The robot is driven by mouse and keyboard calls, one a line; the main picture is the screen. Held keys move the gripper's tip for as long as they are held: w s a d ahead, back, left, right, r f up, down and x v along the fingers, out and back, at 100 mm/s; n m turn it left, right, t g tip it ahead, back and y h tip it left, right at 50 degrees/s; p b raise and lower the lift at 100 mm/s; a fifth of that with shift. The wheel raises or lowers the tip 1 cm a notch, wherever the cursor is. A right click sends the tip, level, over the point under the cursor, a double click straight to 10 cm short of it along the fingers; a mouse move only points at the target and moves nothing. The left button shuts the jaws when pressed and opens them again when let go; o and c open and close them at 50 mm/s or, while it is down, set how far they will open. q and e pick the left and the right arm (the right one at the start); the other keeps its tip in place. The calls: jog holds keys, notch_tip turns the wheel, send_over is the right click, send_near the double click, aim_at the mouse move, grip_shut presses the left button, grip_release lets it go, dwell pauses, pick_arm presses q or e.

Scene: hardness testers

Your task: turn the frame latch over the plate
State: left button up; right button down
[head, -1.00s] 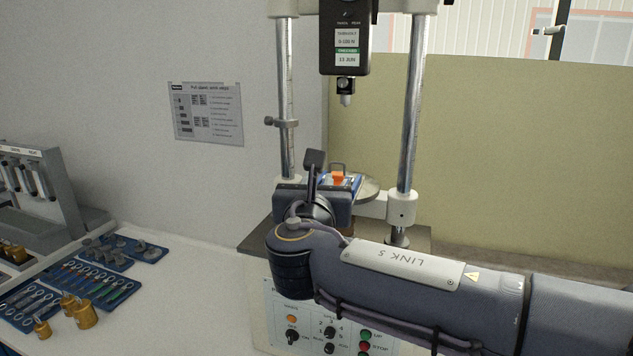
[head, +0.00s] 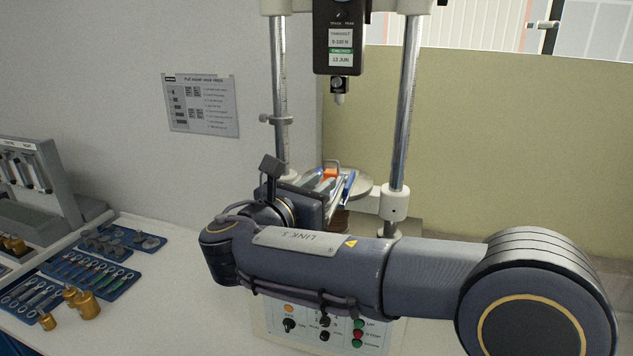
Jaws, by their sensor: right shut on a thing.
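My right gripper (head: 334,187) is at the test stand, between the two chrome columns, with its arm coming in from the right. Its blue-edged fingers are closed around a small orange part, which looks like the frame latch (head: 329,174). A thin loop stands up just behind the orange part. The round grey plate (head: 362,188) lies behind and to the right of the fingers, partly covered by them. The wrist hides the near side of the latch and whatever it is mounted on. My left gripper is not in view.
The force gauge (head: 339,40) hangs above the plate, its tip well clear of the gripper. The chrome columns (head: 404,110) flank the work space. A control panel (head: 300,325) is below my arm. Blue tool trays (head: 95,270) and brass weights (head: 87,305) lie at left.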

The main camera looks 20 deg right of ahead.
jog(key=c, duration=1.3)
grip_release()
jog(key=shift+o, duration=0.2)
jog(key=shift+s+a+f, duration=0.1)
jog(key=shift+s+a, duration=0.25)
jog(key=shift+a, duration=0.05)
jog(key=b+v, duration=0.2)
jog(key=v, duration=0.5)
